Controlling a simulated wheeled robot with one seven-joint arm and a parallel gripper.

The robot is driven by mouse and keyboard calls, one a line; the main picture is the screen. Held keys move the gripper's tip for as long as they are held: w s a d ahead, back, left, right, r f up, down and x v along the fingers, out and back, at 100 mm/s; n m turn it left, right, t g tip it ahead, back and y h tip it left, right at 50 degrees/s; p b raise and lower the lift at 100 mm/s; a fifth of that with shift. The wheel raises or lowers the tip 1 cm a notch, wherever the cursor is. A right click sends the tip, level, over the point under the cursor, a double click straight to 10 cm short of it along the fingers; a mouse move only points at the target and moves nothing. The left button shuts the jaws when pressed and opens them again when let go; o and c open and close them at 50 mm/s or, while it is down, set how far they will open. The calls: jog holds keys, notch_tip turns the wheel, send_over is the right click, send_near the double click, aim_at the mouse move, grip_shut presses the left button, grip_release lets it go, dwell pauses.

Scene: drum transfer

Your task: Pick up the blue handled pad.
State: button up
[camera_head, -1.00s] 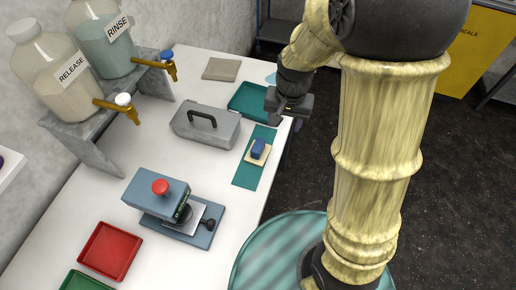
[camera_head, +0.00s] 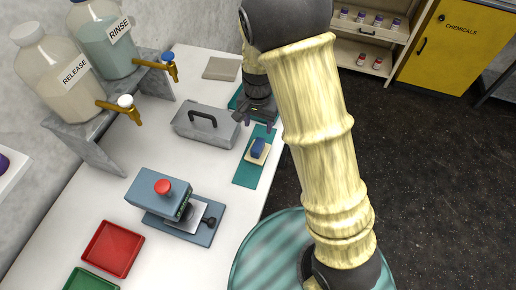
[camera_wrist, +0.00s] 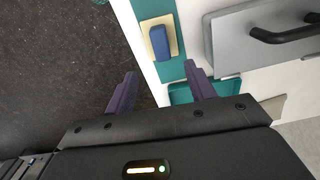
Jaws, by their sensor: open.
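The blue handled pad (camera_head: 258,147) is a small blue block on a cream base, lying on a teal mat (camera_head: 245,176) near the table's right edge. It also shows in the wrist view (camera_wrist: 159,41), ahead of the fingers. My gripper (camera_head: 255,126) is above the table, just beyond the pad in the head view. In the wrist view my gripper (camera_wrist: 162,82) has its two dark fingers spread apart with nothing between them. The fingers do not touch the pad.
A grey case with a black handle (camera_head: 205,125) stands left of the mat. A teal tray (camera_wrist: 181,95) lies beyond the mat, partly hidden by my arm. A blue press with a red knob (camera_head: 160,192) and a red tray (camera_head: 112,249) are nearer. Dark floor lies right of the table.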

aim_at(258, 145)
notch_tip(258, 145, down, 8)
jog(key=shift+r+p, duration=0.1)
jog(key=shift+p, duration=0.55)
jog(key=shift+f+p, duration=0.5)
jog(key=shift+f, duration=0.05)
jog(key=shift+a+f+p, duration=0.1)
jog(key=shift+f+p, duration=0.55)
jog(key=shift+f, duration=1.35)
jog(key=c, duration=1.1)
